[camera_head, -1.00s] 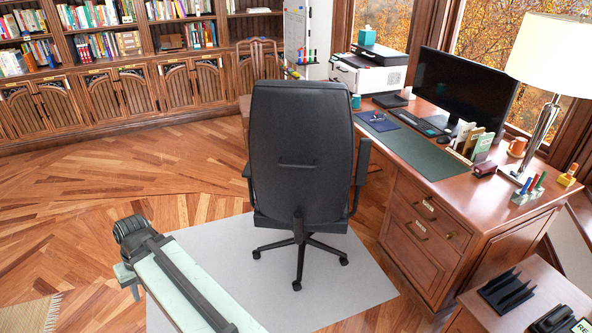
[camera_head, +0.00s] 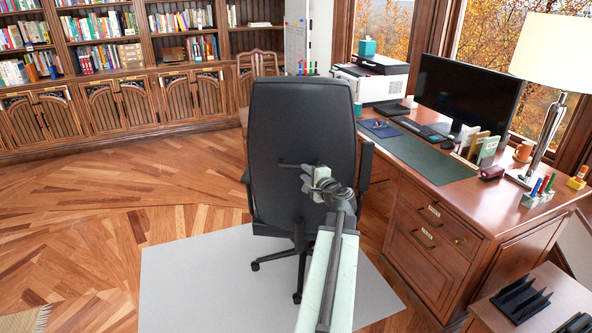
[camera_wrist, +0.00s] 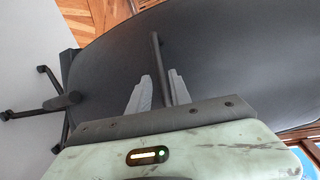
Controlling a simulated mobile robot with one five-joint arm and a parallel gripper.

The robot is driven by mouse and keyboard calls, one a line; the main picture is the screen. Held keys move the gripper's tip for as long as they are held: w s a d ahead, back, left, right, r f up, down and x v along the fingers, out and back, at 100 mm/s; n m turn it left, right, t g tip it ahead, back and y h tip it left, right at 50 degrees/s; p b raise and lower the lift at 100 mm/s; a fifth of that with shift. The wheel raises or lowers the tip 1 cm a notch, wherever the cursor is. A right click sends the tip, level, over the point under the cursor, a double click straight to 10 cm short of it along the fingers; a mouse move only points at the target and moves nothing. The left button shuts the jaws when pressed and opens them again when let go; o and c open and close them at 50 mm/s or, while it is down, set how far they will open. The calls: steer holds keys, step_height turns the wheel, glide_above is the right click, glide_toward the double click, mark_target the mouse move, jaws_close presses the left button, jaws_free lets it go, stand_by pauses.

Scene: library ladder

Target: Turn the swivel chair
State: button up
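The black swivel chair (camera_head: 300,130) stands with its back to me, in front of the desk. A thin dark handle bar (camera_head: 292,165) crosses the middle of its backrest. My gripper (camera_head: 318,180) is at the right end of this bar, close to the backrest. In the wrist view, the two grey fingers of my gripper (camera_wrist: 160,88) are apart, and the bar (camera_wrist: 158,52) runs between them. A gap shows between the left finger and the bar, so the fingers do not look closed on it. The chair's star base (camera_wrist: 50,100) shows at left in that view.
The wooden desk (camera_head: 455,215) stands close at the chair's right, with a monitor (camera_head: 467,90), a lamp (camera_head: 550,60) and a printer (camera_head: 370,80). A side table (camera_head: 560,290) is at lower right. A pale mat (camera_head: 190,270) lies under the chair.

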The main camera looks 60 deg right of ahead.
mark_target(298, 168)
steer(key=b+x, duration=0.1)
steer(key=x, duration=0.6)
steer(key=shift+w+d+f, duration=0.1)
steer(key=shift+w, duration=0.15)
jaws_close()
steer(key=shift+w, duration=0.1)
stand_by(0.9)
